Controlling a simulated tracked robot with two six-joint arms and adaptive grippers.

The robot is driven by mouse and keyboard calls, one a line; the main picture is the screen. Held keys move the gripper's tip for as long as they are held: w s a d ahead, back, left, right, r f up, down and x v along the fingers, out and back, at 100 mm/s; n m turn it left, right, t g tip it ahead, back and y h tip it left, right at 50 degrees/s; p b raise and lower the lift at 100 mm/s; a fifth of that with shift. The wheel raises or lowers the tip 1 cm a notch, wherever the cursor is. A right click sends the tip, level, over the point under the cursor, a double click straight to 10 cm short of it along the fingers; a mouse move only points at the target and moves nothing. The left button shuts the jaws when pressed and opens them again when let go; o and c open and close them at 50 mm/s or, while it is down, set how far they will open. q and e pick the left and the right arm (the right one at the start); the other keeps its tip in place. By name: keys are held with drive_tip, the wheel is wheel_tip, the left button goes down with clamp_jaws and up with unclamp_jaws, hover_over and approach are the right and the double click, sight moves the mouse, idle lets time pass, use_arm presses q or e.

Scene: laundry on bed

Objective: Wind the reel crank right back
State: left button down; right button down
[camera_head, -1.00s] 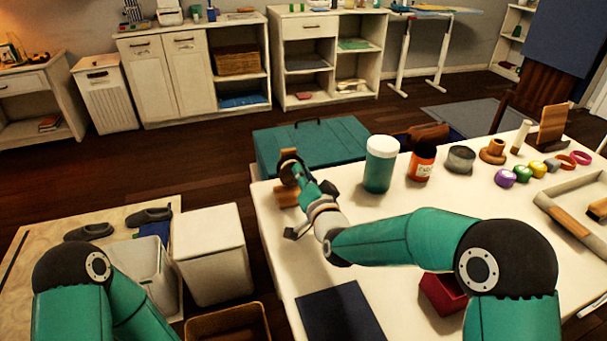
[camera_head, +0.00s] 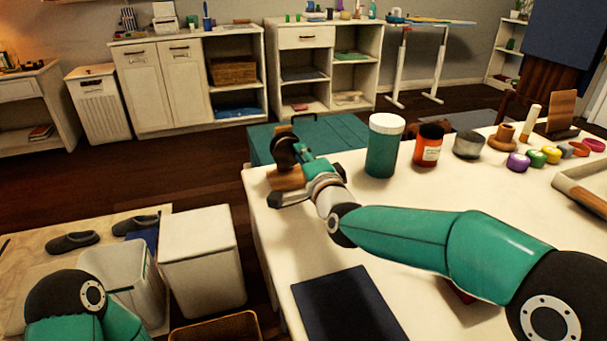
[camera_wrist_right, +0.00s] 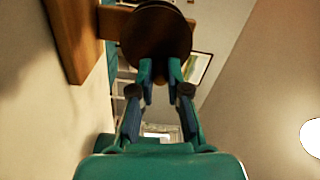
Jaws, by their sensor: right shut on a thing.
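The reel (camera_head: 284,151) is a dark round drum on a wooden stand (camera_head: 287,179) at the table's far left corner. In the right wrist view the dark disc (camera_wrist_right: 155,35) fills the top middle, beside the wooden stand (camera_wrist_right: 72,38). My right gripper (camera_head: 298,154) is at the reel, its arm reaching in from the right. In the wrist view its fingertips (camera_wrist_right: 160,72) are nearly together at the disc's lower edge, shut on the crank. The crank itself is mostly hidden by fingers and disc. My left gripper is out of view; only part of that arm shows.
A teal jar with a white lid (camera_head: 383,148) stands right of my right gripper, then an orange jar (camera_head: 428,147) and a grey tin (camera_head: 467,146). A dark mat (camera_head: 349,306) lies on the near table (camera_head: 268,239). A teal chest (camera_head: 345,130) stands behind the table.

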drive_tip(key=m+b, duration=0.1)
drive_tip(key=f+m+b, duration=0.1)
drive_tip(key=b, duration=0.1)
drive_tip(key=shift+d+m, duration=0.15)
drive_tip(key=shift+m, duration=0.15)
use_arm(q)
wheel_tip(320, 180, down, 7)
drive_tip(key=b, duration=0.3)
use_arm(e)
drive_tip(key=shift+m, duration=1)
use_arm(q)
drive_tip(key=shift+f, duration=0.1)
use_arm(e)
drive_tip(key=c, duration=1.2)
unclamp_jaws()
drive_tip(key=shift+f, duration=0.1)
drive_tip(key=shift+o, duration=0.2)
